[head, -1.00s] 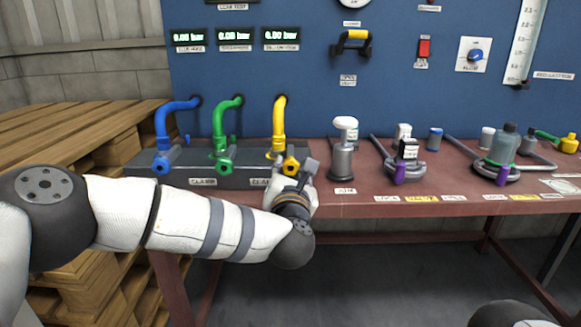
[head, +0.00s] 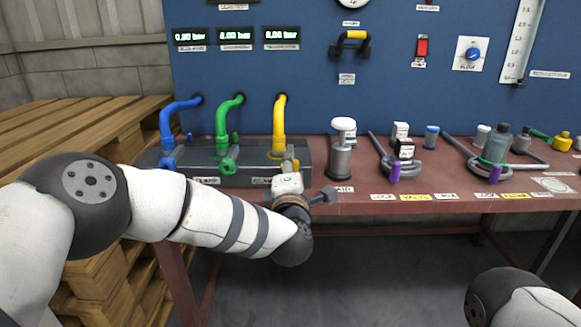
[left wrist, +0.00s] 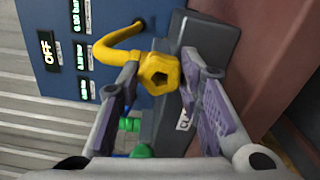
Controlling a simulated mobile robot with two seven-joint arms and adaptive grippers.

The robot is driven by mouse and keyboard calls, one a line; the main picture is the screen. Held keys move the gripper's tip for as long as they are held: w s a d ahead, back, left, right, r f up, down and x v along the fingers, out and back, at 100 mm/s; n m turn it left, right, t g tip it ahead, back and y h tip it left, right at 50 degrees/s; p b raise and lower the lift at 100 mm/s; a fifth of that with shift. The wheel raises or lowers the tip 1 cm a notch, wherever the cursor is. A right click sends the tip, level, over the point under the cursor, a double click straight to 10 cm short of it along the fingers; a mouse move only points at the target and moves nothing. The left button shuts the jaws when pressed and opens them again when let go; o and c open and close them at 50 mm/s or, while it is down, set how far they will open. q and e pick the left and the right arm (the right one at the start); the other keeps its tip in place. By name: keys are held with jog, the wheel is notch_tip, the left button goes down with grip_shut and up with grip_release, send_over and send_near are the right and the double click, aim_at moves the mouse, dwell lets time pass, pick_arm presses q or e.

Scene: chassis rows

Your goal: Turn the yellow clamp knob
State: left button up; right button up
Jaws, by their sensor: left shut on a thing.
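The yellow clamp knob (left wrist: 160,74) is a faceted cap at the end of the bent yellow pipe (head: 279,120), on the right part of the dark clamp block (head: 247,180). My left gripper (left wrist: 163,78) has one finger on each side of the knob in the left wrist view and is shut on it. In the head view the left gripper (head: 289,164) hides most of the knob. My right gripper is out of view; only part of that arm shows at the bottom right.
Green (head: 228,152) and blue (head: 168,155) knobs with matching pipes stand left of the yellow one. A grey cylinder with a white cap (head: 341,150) stands close on the right. Wooden pallets (head: 70,135) are at the left.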

pick_arm(q)
jog(key=m+p, duration=0.1)
jog(key=m, duration=0.5)
jog(key=shift+r+m, duration=0.1)
jog(key=shift+m, duration=0.2)
jog(key=m+p, duration=0.1)
jog(key=m, duration=0.4)
jog(key=shift+m, duration=0.4)
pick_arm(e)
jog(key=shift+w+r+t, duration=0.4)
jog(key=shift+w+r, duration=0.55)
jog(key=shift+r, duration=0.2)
pick_arm(q)
jog(key=o, duration=1.2)
jog(key=shift+c, duration=0.2)
